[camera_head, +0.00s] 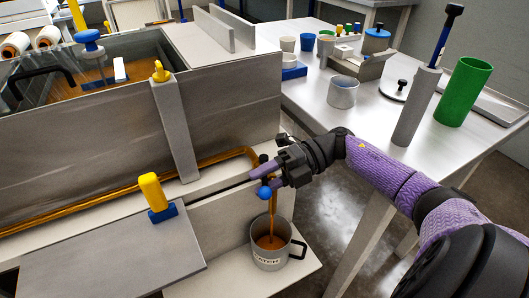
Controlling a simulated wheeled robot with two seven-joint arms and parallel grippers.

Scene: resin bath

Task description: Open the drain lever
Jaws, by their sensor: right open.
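My right gripper (260,172) comes in from the right with its purple fingers pointing left, at the right end of the bath's front channel. It is open. A blue ball knob (264,192), which looks like the end of the drain lever, sits just below the fingers; I cannot tell whether they touch it. The lever's shaft is mostly hidden by the gripper. An amber stream (273,211) runs down beside the knob into a grey mug (268,258) with dark lettering, which holds amber resin. My left gripper is not in view.
The grey bath (90,130) with amber liquid fills the left. A yellow-and-blue clamp (154,192) stands on its front plate. The right table (330,113) carries cups, a green cylinder (463,92) and a grey tube (416,106). Floor shows between bath and table.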

